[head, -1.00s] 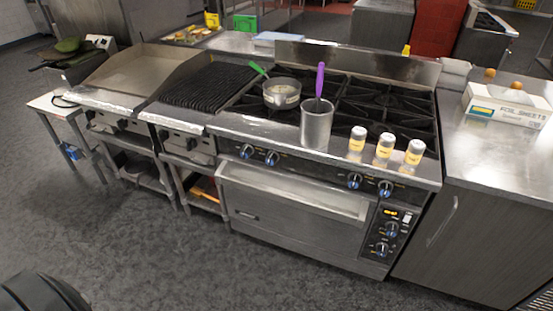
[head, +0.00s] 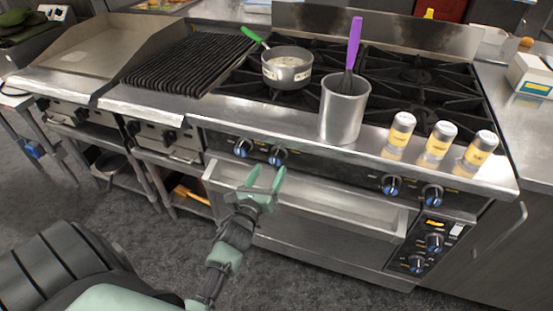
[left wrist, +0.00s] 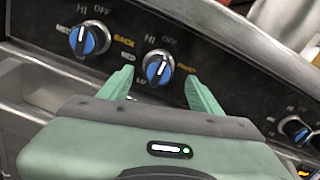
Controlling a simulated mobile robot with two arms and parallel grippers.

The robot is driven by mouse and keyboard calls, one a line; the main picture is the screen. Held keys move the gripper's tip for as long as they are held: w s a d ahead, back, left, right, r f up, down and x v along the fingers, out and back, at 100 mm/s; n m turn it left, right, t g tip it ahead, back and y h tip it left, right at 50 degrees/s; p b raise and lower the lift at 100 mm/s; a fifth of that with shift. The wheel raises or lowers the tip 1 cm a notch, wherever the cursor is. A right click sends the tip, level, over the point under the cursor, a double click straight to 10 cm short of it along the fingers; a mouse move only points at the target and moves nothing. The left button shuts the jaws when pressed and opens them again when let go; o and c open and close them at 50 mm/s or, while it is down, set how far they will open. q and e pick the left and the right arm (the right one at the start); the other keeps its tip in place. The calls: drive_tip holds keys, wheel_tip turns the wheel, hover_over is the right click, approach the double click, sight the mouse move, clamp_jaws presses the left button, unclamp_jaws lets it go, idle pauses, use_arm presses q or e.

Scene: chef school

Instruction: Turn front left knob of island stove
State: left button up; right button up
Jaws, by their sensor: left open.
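The stove (head: 300,135) has a pair of blue-and-black knobs at the left of its front panel. My right gripper is out of view.
The oven handle ledge (head: 310,200) juts out below the knobs. A metal pot with a purple-handled whisk (head: 344,110), a saucepan (head: 287,68) and three yellow-labelled shakers (head: 437,143) stand on the stove. More knobs (head: 391,186) sit to the right. A griddle is at left.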

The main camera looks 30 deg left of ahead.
sight(274, 162)
use_arm(q)
drive_tip(key=x, duration=0.4)
drive_tip(key=shift+w+a+f, duration=0.1)
drive_tip(key=shift+w, duration=0.1)
drive_tip(key=shift+w+a, duration=0.1)
drive_tip(key=shift+w, duration=0.4)
drive_tip(key=c, duration=1.4)
drive_tip(key=shift+o, duration=0.2)
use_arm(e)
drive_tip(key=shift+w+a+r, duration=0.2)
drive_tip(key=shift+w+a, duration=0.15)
